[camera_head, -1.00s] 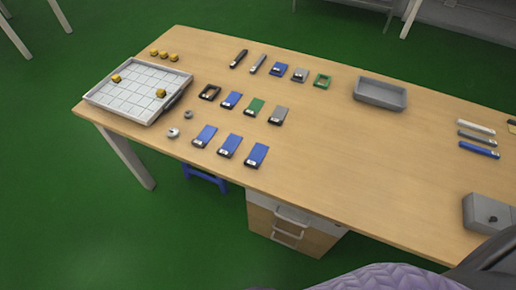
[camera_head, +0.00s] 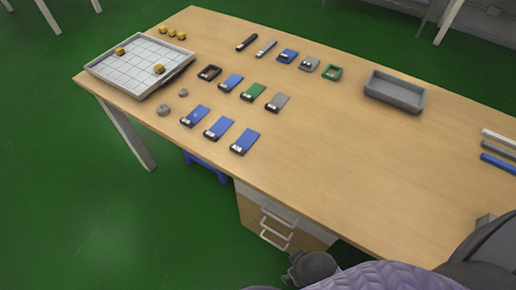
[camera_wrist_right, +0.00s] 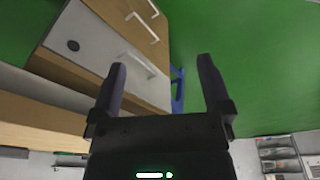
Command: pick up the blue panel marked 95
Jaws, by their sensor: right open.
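Several blue panels with small labels lie flat on the wooden table in the head view. Three are in the front row: a left one (camera_head: 195,116), a middle one (camera_head: 219,129) and a right one (camera_head: 245,141). Another blue panel (camera_head: 231,83) is in the middle row, and one more blue piece (camera_head: 287,56) is in the back row. The label numbers are too small to read, so I cannot tell which is 95. My right gripper (camera_wrist_right: 161,64) is open and empty in the right wrist view, facing the drawer cabinet and green floor. My left gripper is not seen.
A gridded tray (camera_head: 112,82) is at left, a grey bin (camera_head: 394,92) at right. The drawer cabinet (camera_wrist_right: 104,52) is below the table.

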